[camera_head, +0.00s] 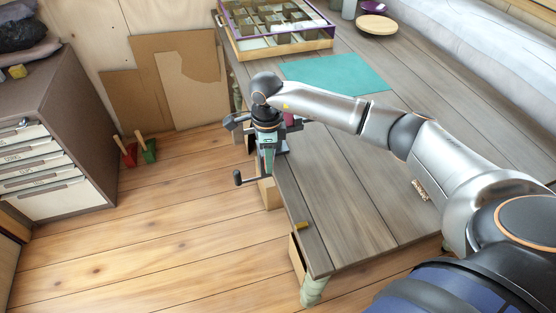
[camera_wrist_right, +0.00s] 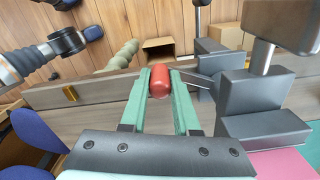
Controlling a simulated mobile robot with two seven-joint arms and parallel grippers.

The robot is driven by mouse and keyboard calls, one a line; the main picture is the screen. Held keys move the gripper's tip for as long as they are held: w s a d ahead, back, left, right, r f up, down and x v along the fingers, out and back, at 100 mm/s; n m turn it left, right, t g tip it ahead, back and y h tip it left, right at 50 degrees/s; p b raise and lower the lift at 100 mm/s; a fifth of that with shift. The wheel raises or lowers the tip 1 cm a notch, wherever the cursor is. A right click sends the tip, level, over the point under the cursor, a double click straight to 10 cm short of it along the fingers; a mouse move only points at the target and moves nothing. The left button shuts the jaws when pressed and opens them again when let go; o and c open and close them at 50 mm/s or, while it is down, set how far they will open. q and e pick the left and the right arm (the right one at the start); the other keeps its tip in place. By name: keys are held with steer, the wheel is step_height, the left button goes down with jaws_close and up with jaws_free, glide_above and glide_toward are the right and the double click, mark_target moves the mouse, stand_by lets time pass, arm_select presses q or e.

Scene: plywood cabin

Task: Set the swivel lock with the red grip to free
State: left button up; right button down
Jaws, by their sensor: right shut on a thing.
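The swivel lock's red grip (camera_wrist_right: 159,82) is between the two green fingers of my right gripper (camera_wrist_right: 160,95) in the right wrist view. The fingers are shut on it. A thin grey lever runs from beside the grip to the dark grey vise (camera_wrist_right: 252,98) at the right. In the head view my right gripper (camera_head: 267,153) is at the table's left edge beside the vise (camera_head: 234,121), and my wrist hides much of the vise. The red grip cannot be made out there. My left gripper is not in view.
The vise's crank handle (camera_head: 238,177) sticks out over the floor. On the grey plank table (camera_head: 340,190) lie a teal mat (camera_head: 335,74) and a purple-edged sectioned case (camera_head: 230,31). A drawer cabinet (camera_head: 95,125) stands at left. The near part of the table is mostly clear.

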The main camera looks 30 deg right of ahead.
steer(key=shift+w+a+m+b, duration=0.35)
steer(key=shift+w+a+m, duration=0.3)
steer(key=shift+m, duration=0.3)
steer(key=shift+w+a+m+b, duration=0.3)
steer(key=shift+w+a+m, duration=0.2)
steer(key=shift+w+m, duration=0.35)
steer(key=shift+s+r, duration=0.1)
steer(key=c, duration=0.7)
jaws_free()
steer(key=shift+o, duration=0.2)
step_height(320, 180, up, 12)
steer(key=shift+r+b, duration=0.25)
steer(key=shift+b, duration=0.1)
